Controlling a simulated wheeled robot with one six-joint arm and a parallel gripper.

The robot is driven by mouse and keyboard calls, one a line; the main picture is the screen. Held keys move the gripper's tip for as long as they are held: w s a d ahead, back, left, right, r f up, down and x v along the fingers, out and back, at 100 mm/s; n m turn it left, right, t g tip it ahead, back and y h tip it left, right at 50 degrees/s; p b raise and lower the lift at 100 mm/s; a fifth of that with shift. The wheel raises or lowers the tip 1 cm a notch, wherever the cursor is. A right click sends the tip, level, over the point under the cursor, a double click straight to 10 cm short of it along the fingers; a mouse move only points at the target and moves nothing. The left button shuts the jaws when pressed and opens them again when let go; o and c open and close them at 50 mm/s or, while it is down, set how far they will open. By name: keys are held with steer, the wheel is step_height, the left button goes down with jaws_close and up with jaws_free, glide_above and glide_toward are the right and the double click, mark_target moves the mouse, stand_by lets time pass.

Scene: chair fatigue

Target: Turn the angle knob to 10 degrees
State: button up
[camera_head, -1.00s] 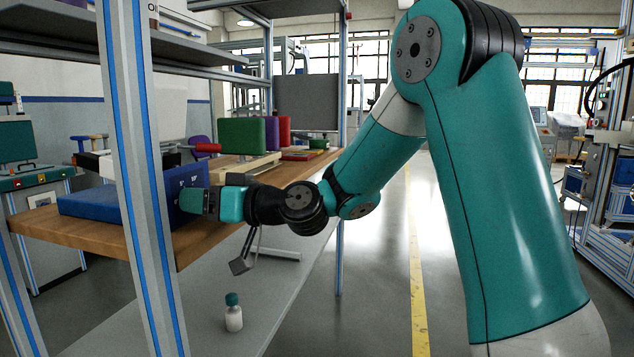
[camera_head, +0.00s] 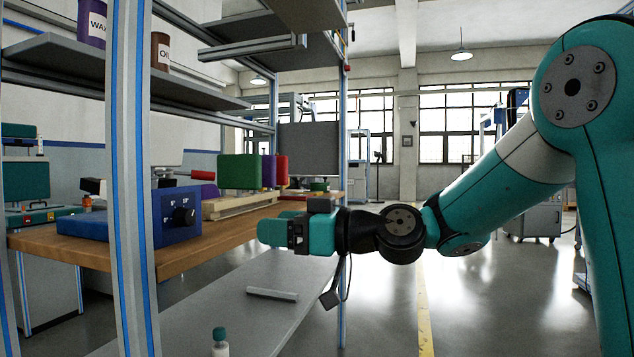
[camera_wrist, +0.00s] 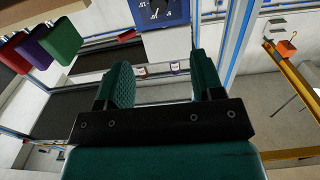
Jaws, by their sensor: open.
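The black angle knob (camera_head: 184,216) sits on the front face of a blue box (camera_head: 168,232) on the wooden bench. White degree marks are printed left of and above the knob. I cannot tell which mark the knob points to. My gripper (camera_head: 270,232) is to the right of the box, apart from the knob, with nothing seen in it. In the wrist view, my gripper (camera_wrist: 160,78) shows two green fingers spread wide with a gap between them. The blue panel (camera_wrist: 172,14) is beyond the fingertips at the top, partly cut off.
A shelf post (camera_head: 133,190) stands in front of the bench. Green (camera_head: 240,171) and other coloured blocks stand behind the box on a wooden rack (camera_head: 235,205). A lower grey shelf (camera_head: 240,305) carries a bottle (camera_head: 220,343). Open floor lies to the right.

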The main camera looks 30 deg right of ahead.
steer(key=s+a+r+g+h+p, duration=0.3)
steer(key=s+r+g+p, duration=0.2)
steer(key=s+p, duration=0.4)
steer(key=s+a+r+g+h+p, duration=0.2)
steer(key=s+a+r+g+p, duration=0.2)
steer(key=s+p, duration=0.5)
steer(key=shift+s+r+m+g+h+p, duration=0.2)
steer(key=shift+r+m+g+h+p, duration=0.35)
steer(key=shift+p, duration=2.8)
steer(key=shift+f, duration=0.1)
steer(key=s+d+r+g+h+p, duration=0.2)
steer(key=s+r+p, duration=0.3)
steer(key=s+p, duration=0.2)
steer(key=shift+d+r+m+h+p, duration=0.35)
steer(key=shift+d+r+m+p, duration=0.1)
steer(key=shift+p, duration=0.6)
steer(key=shift+s+g, duration=0.1)
steer(key=shift+g, duration=0.15)
